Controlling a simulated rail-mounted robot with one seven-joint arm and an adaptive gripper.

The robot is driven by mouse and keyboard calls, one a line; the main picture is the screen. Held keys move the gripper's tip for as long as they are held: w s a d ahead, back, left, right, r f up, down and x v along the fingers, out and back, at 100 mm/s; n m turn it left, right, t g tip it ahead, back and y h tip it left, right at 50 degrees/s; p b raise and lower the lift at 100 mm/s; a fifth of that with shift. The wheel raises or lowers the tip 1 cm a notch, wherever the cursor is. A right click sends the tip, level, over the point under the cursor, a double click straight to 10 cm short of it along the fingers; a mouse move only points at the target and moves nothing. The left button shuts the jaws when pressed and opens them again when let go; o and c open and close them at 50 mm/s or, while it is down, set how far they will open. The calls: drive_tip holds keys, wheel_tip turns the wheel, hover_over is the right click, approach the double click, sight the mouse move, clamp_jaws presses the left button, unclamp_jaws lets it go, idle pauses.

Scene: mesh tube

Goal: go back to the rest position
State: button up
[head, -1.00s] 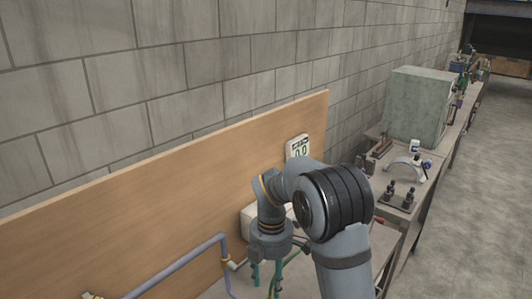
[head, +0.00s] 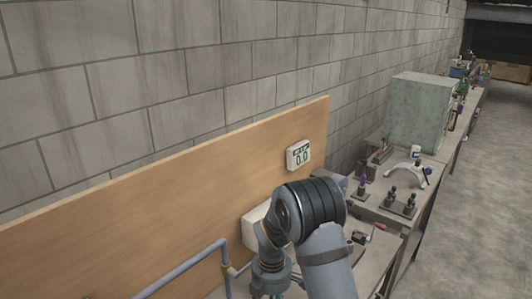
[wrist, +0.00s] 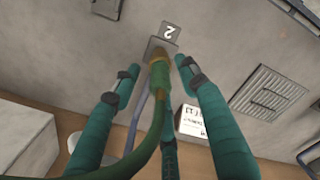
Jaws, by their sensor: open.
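My gripper (head: 268,292) is at the lower edge of the head view, mostly cut off below my arm. In the wrist view its teal fingers (wrist: 157,74) are spread open. A green tube (wrist: 157,110) with a brownish end runs up between the fingers in that picture. Its end appears close to a small grey block (wrist: 158,47) beside a plate marked 2 (wrist: 171,31). The fingers do not appear closed on the tube; the depth between them is hard to tell.
A blue-grey pipe (head: 185,268) is at lower left. A bench with a large grey box (head: 420,112) and small tools (head: 400,202) runs to the right. Open floor lies at far right.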

drive_tip(key=shift+r, duration=0.15)
wheel_tip(320, 180, up, 11)
drive_tip(key=shift+w, duration=0.1)
drive_tip(key=f, duration=1.1)
drive_tip(key=shift+s+f, duration=0.1)
drive_tip(key=shift+s, duration=0.1)
wheel_tip(320, 180, up, 2)
drive_tip(key=shift+w+r+p, duration=0.1)
drive_tip(key=shift+w+p, duration=0.05)
drive_tip(key=shift+p, duration=1)
wheel_tip(320, 180, up, 5)
drive_tip(key=p, duration=0.3)
drive_tip(key=shift+p, duration=0.4)
